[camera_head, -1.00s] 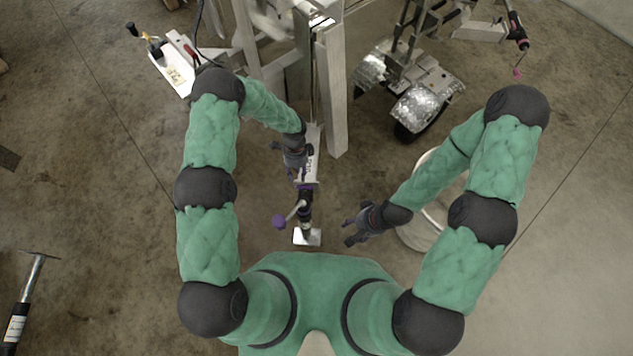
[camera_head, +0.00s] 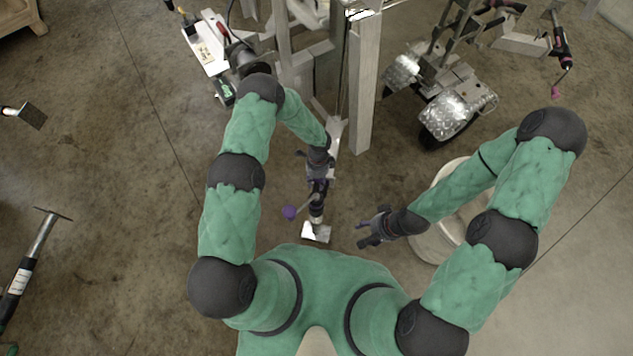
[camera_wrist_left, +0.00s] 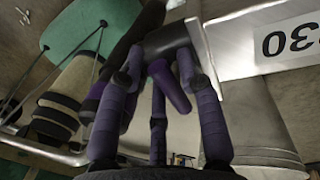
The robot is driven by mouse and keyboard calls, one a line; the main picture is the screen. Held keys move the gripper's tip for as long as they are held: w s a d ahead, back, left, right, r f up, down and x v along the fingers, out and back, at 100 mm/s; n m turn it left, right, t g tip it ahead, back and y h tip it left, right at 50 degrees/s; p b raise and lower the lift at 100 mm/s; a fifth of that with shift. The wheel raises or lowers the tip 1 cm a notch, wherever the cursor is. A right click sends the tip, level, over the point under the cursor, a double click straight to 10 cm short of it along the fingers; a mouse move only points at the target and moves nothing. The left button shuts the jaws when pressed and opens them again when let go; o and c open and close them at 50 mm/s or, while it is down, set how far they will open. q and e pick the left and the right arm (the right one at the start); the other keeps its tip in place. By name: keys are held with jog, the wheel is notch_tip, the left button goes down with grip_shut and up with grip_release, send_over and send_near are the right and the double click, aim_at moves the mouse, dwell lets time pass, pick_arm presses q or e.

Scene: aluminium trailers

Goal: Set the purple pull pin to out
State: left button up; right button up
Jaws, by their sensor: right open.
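My left gripper (camera_head: 318,178) is at the upper part of the trailer jack, at the end of the aluminium trailer tongue (camera_head: 334,130). In the left wrist view its purple-grey fingers (camera_wrist_left: 158,110) stand apart around a short purple cylinder (camera_wrist_left: 171,88), which looks like the pull pin. The pin is below a grey tube (camera_wrist_left: 168,42). Whether the fingers touch it is unclear. The gripper hides the pin in the head view. The jack's crank has a purple knob (camera_head: 289,212), and its foot plate (camera_head: 316,233) is below. My right gripper (camera_head: 372,230) is open and empty, right of the jack.
A pale round bin (camera_head: 425,240) stands beside my right forearm. A metal upright (camera_head: 363,95) rises right of the tongue. A wheeled trailer with shiny fenders (camera_head: 452,108) is at the upper right.

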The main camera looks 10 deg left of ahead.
aim_at(317, 181)
pick_arm(q)
grip_shut()
jog(key=shift+r+p, duration=1)
jog(key=shift+r, duration=1)
jog(key=shift+w+f, duration=0.1)
grip_release()
notch_tip(317, 181, up, 12)
jog(key=w, duration=0.2)
jog(key=shift+f, duration=0.1)
